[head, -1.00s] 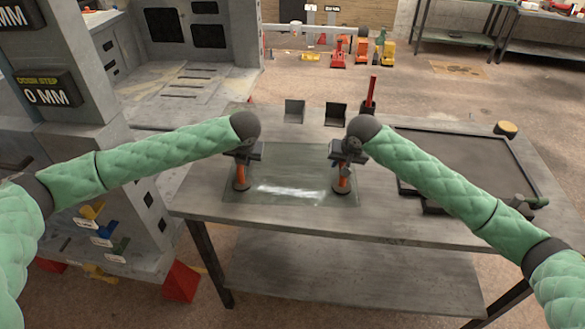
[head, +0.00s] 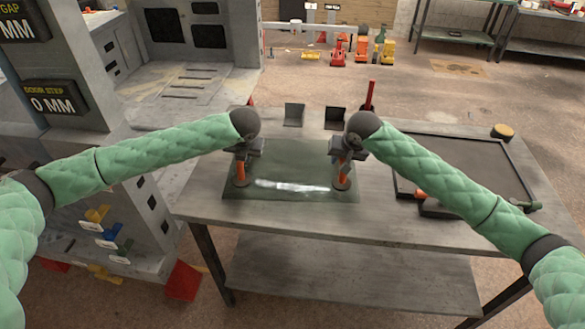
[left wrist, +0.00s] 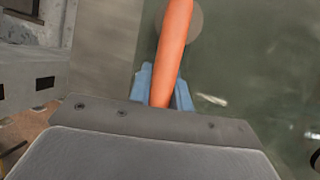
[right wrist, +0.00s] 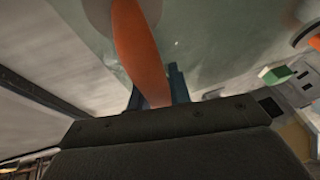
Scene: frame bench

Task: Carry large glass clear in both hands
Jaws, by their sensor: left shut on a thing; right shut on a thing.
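The large clear glass (head: 290,165) is a flat, greenish sheet over the left half of the bench top, with a bright reflection near its front edge. Two orange handles on round pads stand on it, a left handle (head: 240,174) and a right handle (head: 342,176). My left gripper (head: 241,157) is shut on the left handle, also seen in the left wrist view (left wrist: 174,40). My right gripper (head: 343,157) is shut on the right handle, also seen in the right wrist view (right wrist: 138,45). Any gap under the glass is too small to judge.
A dark framed tray (head: 465,150) covers the bench's right half. Two small grey angle brackets, a left one (head: 294,114) and a right one (head: 335,117), and a red post (head: 370,95) stand behind the glass. A large grey machine (head: 75,55) stands at the left.

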